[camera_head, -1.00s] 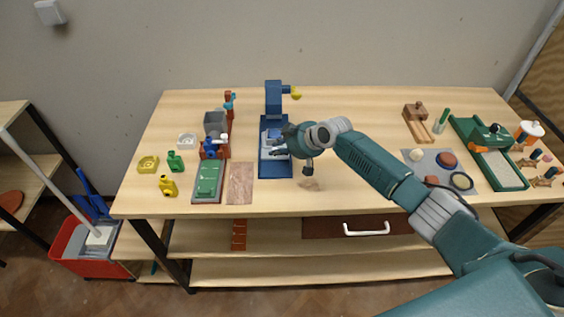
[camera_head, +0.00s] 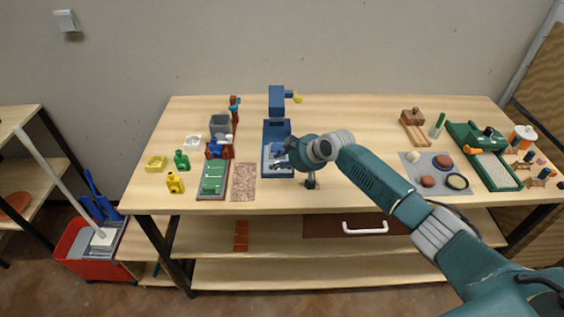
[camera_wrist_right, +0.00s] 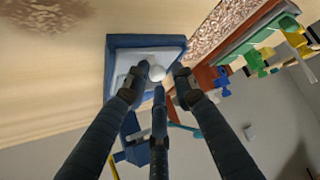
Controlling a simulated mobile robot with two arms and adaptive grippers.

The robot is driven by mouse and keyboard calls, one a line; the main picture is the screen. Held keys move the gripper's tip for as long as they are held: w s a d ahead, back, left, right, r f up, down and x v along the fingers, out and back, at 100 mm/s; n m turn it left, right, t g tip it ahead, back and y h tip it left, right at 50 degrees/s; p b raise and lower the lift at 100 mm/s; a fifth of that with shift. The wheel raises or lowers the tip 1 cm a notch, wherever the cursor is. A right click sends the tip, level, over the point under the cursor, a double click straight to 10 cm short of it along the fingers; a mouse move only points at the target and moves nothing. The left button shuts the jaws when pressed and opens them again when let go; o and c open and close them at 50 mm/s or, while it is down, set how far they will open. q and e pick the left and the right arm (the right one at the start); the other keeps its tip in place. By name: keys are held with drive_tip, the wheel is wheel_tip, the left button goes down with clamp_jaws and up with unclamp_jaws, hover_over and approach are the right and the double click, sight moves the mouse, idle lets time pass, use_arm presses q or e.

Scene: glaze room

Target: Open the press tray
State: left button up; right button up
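The blue press (camera_head: 277,128) stands upright on the table, left of the middle. Its pale tray (camera_head: 272,152) lies low at the front of the blue base and is partly hidden by my right gripper. My right gripper (camera_head: 285,155) is over the tray. In the right wrist view the tray (camera_wrist_right: 122,66) shows inside a blue frame, with a round white knob (camera_wrist_right: 157,73) on it. The fingers of my right gripper (camera_wrist_right: 161,82) are spread apart around the knob, and I cannot tell whether they touch it. My left gripper is not in view.
A green board (camera_head: 213,180) and a speckled brown mat (camera_head: 243,182) lie left of the press. Yellow and green bottles stand farther left. A grey mat (camera_head: 410,166) with round pieces and a green tray (camera_head: 500,172) are at the right. The table between is mostly clear.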

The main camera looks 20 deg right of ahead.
drive_tip(key=shift+s+d+r, duration=0.25)
drive_tip(key=shift+s+r, duration=0.1)
drive_tip(key=shift+r, duration=0.05)
drive_tip(key=v, duration=1)
drive_tip(key=shift+s+r, duration=0.3)
